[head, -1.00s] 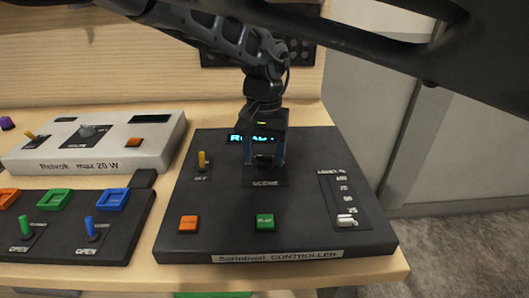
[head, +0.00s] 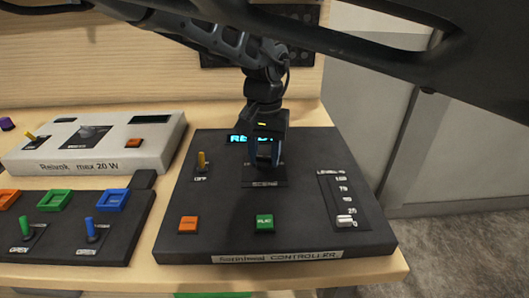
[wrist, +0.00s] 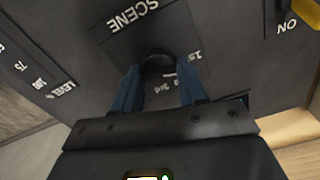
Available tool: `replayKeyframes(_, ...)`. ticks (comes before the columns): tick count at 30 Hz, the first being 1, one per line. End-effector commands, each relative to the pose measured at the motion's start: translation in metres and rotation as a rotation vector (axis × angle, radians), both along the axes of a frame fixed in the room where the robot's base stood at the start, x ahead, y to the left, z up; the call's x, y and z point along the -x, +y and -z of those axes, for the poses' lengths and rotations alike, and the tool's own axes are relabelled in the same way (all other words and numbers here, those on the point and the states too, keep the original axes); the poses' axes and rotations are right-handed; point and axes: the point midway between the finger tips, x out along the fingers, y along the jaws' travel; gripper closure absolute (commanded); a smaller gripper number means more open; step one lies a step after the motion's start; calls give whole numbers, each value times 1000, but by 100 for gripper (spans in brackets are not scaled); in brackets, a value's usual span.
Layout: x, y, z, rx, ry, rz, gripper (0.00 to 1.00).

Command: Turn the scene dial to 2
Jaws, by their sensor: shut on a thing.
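The scene dial (wrist: 158,64) is a dark round knob on the black controller panel (head: 315,240). In the wrist view it sits between the two blue fingers of my gripper (wrist: 160,88), which is shut on it. The SCENE label and marks that look like 1st and 3rd show around it. The dial's pointer cannot be made out. In the head view my gripper (head: 264,163) points down over the dial and hides it.
On the same panel are a yellow toggle (head: 201,160), an orange button (head: 188,224), a green button (head: 265,223) and a white level slider (head: 345,220). A white box (head: 90,150) and another black switch panel (head: 100,244) stand to the left.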

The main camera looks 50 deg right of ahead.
Motion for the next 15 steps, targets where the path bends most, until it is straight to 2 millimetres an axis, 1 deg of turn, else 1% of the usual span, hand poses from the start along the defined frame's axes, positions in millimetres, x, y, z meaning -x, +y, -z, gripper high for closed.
replayKeyframes(8,1,0,-3,4,5,123,89)
replayKeyframes(15,2,-1,-3,5,4,325,89)
